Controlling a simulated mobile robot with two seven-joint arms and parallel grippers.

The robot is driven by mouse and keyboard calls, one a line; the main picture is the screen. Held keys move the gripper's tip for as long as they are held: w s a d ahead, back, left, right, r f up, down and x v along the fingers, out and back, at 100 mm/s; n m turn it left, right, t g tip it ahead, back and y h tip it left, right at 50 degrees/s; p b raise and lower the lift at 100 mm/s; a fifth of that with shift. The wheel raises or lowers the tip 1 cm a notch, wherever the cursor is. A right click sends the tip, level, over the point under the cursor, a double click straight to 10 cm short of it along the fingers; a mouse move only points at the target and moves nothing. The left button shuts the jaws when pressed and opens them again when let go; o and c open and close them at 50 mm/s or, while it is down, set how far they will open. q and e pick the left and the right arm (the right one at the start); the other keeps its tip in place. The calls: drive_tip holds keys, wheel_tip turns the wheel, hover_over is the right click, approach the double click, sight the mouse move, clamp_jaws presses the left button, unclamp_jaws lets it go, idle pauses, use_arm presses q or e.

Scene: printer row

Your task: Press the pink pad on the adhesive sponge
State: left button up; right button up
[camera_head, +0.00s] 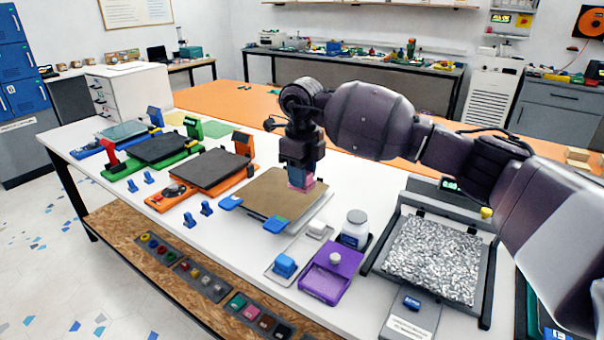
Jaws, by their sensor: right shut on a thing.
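My right gripper (302,165) points down over the brown board (268,195) and is shut on the pink pad. The pink pad (301,187) shows just below the fingers, with a blue part above it. It is low over the right part of the board; I cannot tell whether it touches. A purple tray (346,269) with a recessed purple surface (325,285) and a white knob sits nearer the front; it may hold the adhesive sponge, but I cannot tell for sure. My left gripper is not in view.
A white-lidded jar (355,226) and a narrow tray with a blue block (285,265) stand near the purple tray. A speckled bed (432,262) lies to the right under my arm. Orange (204,175) and green printers stand at left.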

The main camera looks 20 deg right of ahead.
drive_tip(key=shift+s+d+f, duration=0.15)
drive_tip(key=shift+s+d, duration=0.05)
use_arm(q)
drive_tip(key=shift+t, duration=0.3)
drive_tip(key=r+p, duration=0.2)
drive_tip(key=p, duration=0.1)
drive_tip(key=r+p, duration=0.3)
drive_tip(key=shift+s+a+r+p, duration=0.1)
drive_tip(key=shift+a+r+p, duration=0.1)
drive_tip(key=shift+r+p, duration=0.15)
use_arm(e)
drive_tip(key=s+f+m, duration=1.1)
drive_tip(key=m, duration=0.7)
drive_tip(key=shift+s+d, duration=0.15)
drive_tip(key=shift+s, duration=0.25)
drive_tip(key=shift+f+b, duration=1.55)
drive_tip(key=shift+f, duration=0.85)
drive_tip(key=shift+f+b, duration=0.4)
drive_tip(key=shift+f, duration=0.25)
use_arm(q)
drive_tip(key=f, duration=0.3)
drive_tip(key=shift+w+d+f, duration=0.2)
